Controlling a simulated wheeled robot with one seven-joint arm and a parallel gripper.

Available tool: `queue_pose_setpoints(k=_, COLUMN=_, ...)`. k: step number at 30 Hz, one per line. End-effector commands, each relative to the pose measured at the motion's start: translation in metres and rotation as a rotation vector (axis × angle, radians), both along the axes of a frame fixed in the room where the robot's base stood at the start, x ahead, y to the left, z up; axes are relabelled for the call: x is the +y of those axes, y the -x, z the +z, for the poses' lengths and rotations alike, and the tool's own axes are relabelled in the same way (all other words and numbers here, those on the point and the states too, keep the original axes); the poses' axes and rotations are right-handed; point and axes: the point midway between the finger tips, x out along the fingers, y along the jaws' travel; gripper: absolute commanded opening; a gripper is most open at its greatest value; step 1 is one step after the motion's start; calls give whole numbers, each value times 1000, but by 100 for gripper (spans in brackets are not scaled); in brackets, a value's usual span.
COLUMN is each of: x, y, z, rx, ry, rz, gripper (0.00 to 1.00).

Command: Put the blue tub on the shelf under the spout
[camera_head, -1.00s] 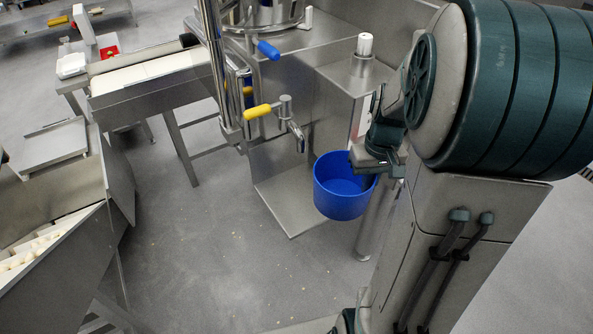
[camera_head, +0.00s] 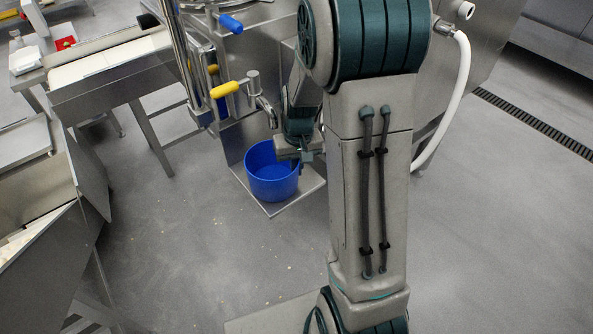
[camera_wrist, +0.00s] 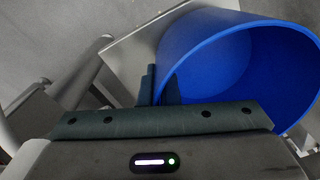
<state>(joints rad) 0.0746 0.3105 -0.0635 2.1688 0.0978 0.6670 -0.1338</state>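The blue tub (camera_head: 262,188) is upright over the metal shelf (camera_head: 312,185), below the spout (camera_head: 267,112) with the yellow handle. In the head view the spout's outlet is above the tub's rear rim. My gripper (camera_head: 300,152) is at the tub's right rim. In the wrist view my gripper (camera_wrist: 161,88) has its two fingers close together on either side of the wall of the tub (camera_wrist: 205,60), pinching it. The shelf (camera_wrist: 130,48) shows beside the tub there. I cannot tell whether the tub's base touches the shelf.
The machine's steel wall stands behind the shelf. A blue-handled valve (camera_head: 230,23) is above the spout. A conveyor (camera_head: 110,65) is at the upper left, and a steel hopper (camera_head: 40,190) is at the left edge. The floor in front is open.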

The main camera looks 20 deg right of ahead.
Motion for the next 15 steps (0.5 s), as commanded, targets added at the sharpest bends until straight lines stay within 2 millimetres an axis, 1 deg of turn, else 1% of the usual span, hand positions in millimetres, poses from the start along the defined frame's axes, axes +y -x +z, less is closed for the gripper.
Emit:
queue_pose_setpoints(k=1, x=0, y=0, z=-10, rx=3, ry=0, rz=-1, gripper=0)
queue_pose_setpoints(k=3, x=0, y=0, z=-14, rx=1, ry=0, rz=-1, gripper=0)
queue_pose_setpoints(k=10, x=0, y=0, z=-14, rx=0, ry=0, rz=-1, gripper=0)
queue_pose_setpoints(k=14, x=0, y=0, z=-18, rx=0, ry=0, rz=0, gripper=0)
queue_pose_setpoints(k=15, x=0, y=0, z=-17, rx=0, ry=0, rz=0, gripper=13)
